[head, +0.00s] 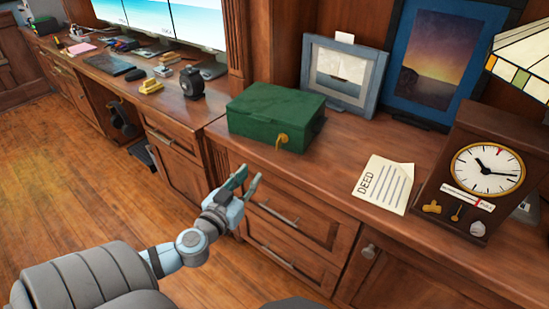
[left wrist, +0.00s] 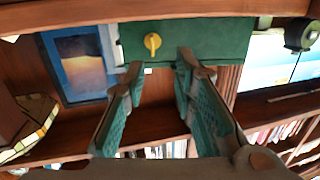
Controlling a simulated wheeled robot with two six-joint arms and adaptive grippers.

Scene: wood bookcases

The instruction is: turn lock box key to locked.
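A closed green lock box (head: 270,112) sits on the wooden counter near its front edge. A gold key (head: 282,139) sticks out of its front face. In the left wrist view the box (left wrist: 215,38) is at the top, and the key (left wrist: 152,42) looks roughly upright in the picture. My left gripper (head: 248,178) is in front of the drawers, below and short of the box. Its fingers (left wrist: 158,76) are apart with nothing between them, and the key shows beyond the gap, not touched. My right gripper is not in view.
A deed paper (head: 384,184) and a wooden clock (head: 476,180) are on the counter to the right. Picture frames (head: 343,72) stand behind the box. A black round object (head: 192,82) is to its left. Drawers (head: 290,222) lie below; the floor is open at left.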

